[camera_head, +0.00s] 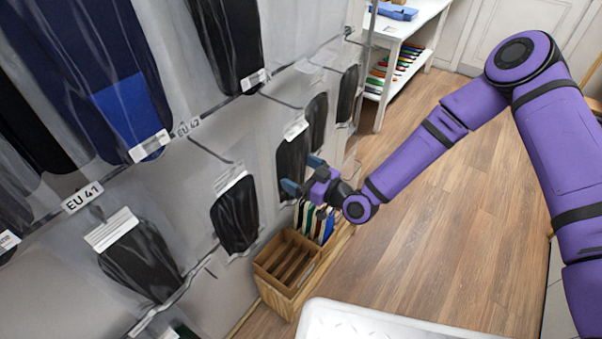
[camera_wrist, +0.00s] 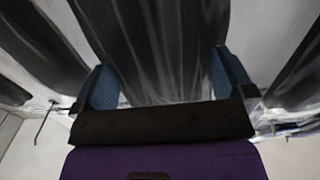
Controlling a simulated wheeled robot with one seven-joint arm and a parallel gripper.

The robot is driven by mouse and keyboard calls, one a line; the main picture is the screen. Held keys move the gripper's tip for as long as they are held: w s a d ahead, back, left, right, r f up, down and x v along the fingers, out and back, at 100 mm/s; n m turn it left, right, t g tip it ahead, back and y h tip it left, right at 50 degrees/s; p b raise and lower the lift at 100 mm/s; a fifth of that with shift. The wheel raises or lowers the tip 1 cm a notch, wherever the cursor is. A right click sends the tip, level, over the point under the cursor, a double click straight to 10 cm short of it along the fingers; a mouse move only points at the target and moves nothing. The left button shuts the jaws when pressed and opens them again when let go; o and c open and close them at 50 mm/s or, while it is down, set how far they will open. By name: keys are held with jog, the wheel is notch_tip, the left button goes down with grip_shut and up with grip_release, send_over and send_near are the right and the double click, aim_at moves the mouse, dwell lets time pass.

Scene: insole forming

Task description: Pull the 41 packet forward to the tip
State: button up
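An "EU 41" label (camera_head: 82,198) is on a rail of the wall rack at the left, with dark packets hanging above and below the rail. I cannot tell for certain which packet is the 41 one. My gripper (camera_head: 299,172) is at a dark packet (camera_head: 292,152) with a white header, farther along the rack. In the wrist view, the two blue fingers of my gripper (camera_wrist: 165,78) are wide apart. A dark packet in clear film (camera_wrist: 155,35) fills the space between and beyond them. Whether the fingers touch it cannot be told.
Other packets hang close by, such as one (camera_head: 237,215) left of my gripper and one (camera_head: 317,122) behind it. A wooden box (camera_head: 283,270) with slots stands below. A white tray (camera_head: 385,322) is at the bottom. Open wooden floor lies to the right.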

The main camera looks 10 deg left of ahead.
jog(key=v, duration=1.1)
jog(key=shift+w, duration=0.1)
dwell(0.4)
jog(key=w+d+r+n+h, duration=0.1)
jog(key=w+d+r+h, duration=0.7)
jog(key=d, duration=0.3)
jog(key=d+r+m+h, duration=0.4)
jog(key=d+r+h, duration=0.2)
jog(key=d+r, duration=0.7)
jog(key=s+d+r+m+h, duration=0.3)
jog(key=s+d+r+m, duration=0.4)
jog(key=s+r, duration=0.55)
jog(key=s+d+r+m, duration=0.1)
jog(key=s+r, duration=0.2)
jog(key=s, duration=0.4)
jog(key=s+d+r+m+g, duration=0.1)
jog(key=s+d+r+m, duration=0.1)
jog(key=s, duration=0.5)
jog(key=shift+d+r+m+g, duration=0.15)
jog(key=shift+r+m+g, duration=0.15)
jog(key=shift+r, duration=0.4)
